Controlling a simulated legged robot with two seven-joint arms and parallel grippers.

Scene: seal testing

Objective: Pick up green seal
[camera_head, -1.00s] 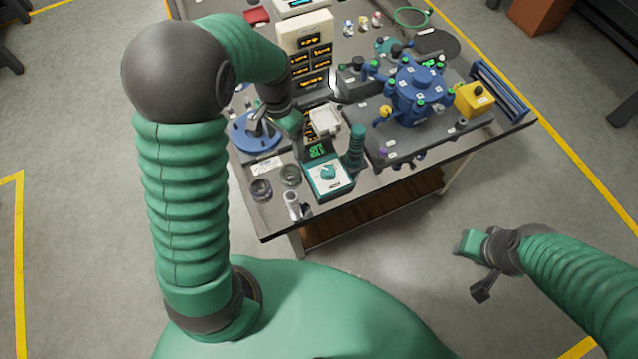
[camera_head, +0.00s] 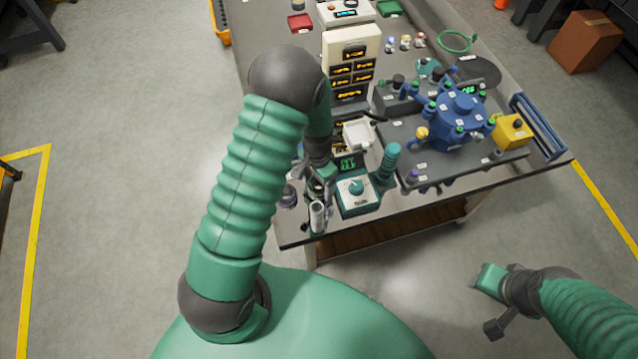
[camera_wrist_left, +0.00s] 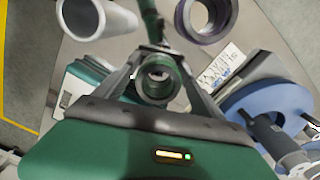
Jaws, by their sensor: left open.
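The green seal (camera_wrist_left: 157,84) is a green ring standing on the bench, seen from above in the left wrist view. My left gripper (camera_wrist_left: 160,62) is open, with its two dark fingers on either side of the ring. I cannot tell whether the fingers touch it. In the head view my left gripper (camera_head: 319,182) is low over the bench's front left corner and mostly covers the seal. My right gripper (camera_head: 487,302) is away from the bench, over the floor at lower right; its finger opening is unclear.
A white cylinder (camera_head: 317,216) and a dark ring (camera_wrist_left: 206,18) stand close to the seal. A blue multi-armed device (camera_head: 459,119) stands further right.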

